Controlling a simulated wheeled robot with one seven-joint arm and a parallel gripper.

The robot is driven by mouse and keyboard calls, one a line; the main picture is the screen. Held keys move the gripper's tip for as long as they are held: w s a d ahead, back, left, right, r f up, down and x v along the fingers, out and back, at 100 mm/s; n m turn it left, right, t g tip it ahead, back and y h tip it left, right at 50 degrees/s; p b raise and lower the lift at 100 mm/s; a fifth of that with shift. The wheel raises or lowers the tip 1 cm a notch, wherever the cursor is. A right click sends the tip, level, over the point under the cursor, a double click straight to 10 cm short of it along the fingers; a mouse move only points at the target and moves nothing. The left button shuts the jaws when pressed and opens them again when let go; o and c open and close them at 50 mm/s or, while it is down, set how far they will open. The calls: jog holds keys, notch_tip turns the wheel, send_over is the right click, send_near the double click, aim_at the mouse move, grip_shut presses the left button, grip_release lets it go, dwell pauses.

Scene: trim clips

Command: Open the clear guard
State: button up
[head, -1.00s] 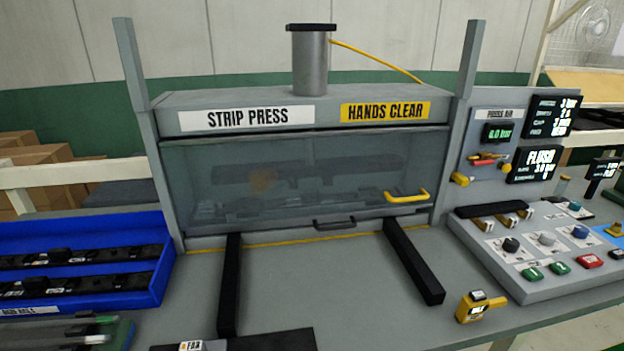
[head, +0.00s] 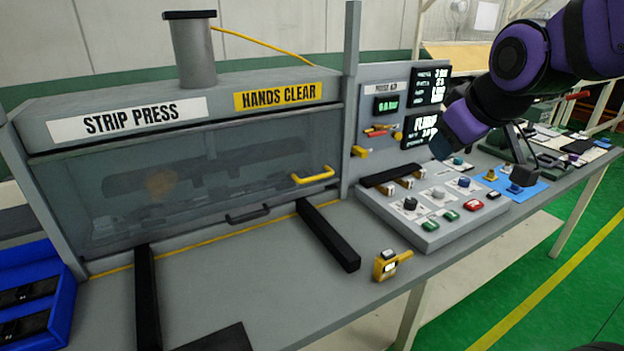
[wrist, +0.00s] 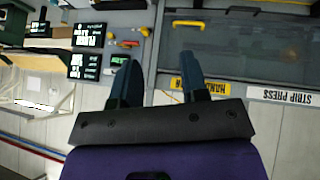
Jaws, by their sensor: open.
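The clear guard (head: 200,185) is a see-through panel on the front of the strip press in the head view, and it is down over the opening. It has a yellow handle (head: 314,175) at its right and a dark handle (head: 248,214) at its lower edge. In the wrist view, which is upside down, the guard (wrist: 245,50) and the yellow handle (wrist: 187,24) show at upper right. My gripper (wrist: 157,76) has its two dark fingers apart with nothing between them. It is apart from the handle, on the control panel side of the press.
A control box (head: 436,206) with buttons and a panel with display screens stand right of the press. Two black rails (head: 328,235) stick out in front of the guard. A yellow device (head: 389,265) lies near the table's front edge. A blue bin (head: 40,300) is at left.

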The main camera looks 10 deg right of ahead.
jog(key=w+a+f+n+t, duration=0.1)
jog(key=w+f+n, duration=0.1)
jog(key=w, duration=0.4)
jog(key=w+a+f+n+t, duration=0.1)
jog(key=w+f+n, duration=0.15)
jog(key=w, duration=0.25)
jog(key=n+t+y, duration=0.3)
jog(key=n+t, duration=0.1)
jog(key=n, duration=0.5)
send_near(316, 179)
jog(key=s+d+r, duration=0.3)
jog(key=d+r, duration=0.2)
jog(key=r, duration=0.2)
jog(key=w+a+f+n+t+y, duration=0.1)
jog(key=w+a+f+n+y, duration=0.2)
jog(key=f, duration=0.6)
jog(key=shift+n+h, duration=0.3)
jog(key=shift+n, duration=0.25)
jog(key=x, duration=1)
jog(key=shift+w+a+r, duration=0.25)
jog(key=shift+w+a, duration=0.1)
jog(key=shift+a, duration=0.15)
grip_shut()
